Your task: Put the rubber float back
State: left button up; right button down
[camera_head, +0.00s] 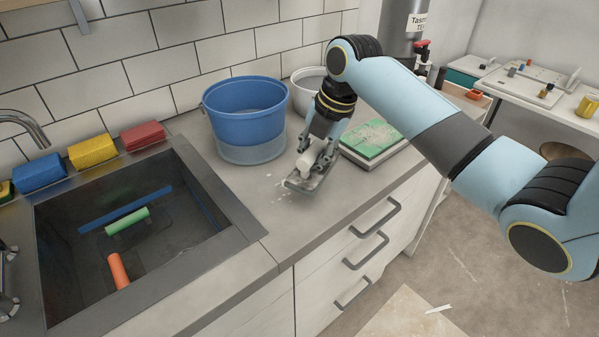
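A grey float (300,184) with a pale handle is at the front part of the worktop, in front of the blue bucket. My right gripper (318,163) reaches down from above, with its fingers closed around the pale handle. The fingers hide part of the float. I cannot tell whether its plate touches the worktop. In the dark sink lie a green-handled tool (127,222) and an orange-handled tool (118,271). My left gripper is not in view.
A blue bucket (245,108) and a pale bowl (307,91) stand by the tiled wall. A tray with a green-topped packet (373,139) is right of my gripper. Blue, yellow and red sponges (143,135) line the sink's back edge. Worktop between sink and float is clear.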

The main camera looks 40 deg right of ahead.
aim_at(312, 149)
jog(key=shift+w+a+f, duration=0.3)
jog(key=shift+a+f, duration=0.15)
jog(key=shift+a, duration=0.1)
jog(key=shift+w+a+f, duration=0.25)
jog(key=shift+a+f, duration=0.2)
jog(key=shift+a, duration=0.1)
notch_tip(312, 149, down, 3)
jog(key=shift+f+p, duration=0.2)
jog(key=shift+p, duration=0.2)
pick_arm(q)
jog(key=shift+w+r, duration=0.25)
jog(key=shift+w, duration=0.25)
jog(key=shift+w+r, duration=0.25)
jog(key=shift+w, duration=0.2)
pick_arm(e)
jog(key=shift+f, duration=0.2)
jog(key=c, duration=2)
grip_release()
jog(key=shift+f, duration=0.15)
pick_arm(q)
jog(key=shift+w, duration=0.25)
pick_arm(e)
jog(key=o, duration=0.7)
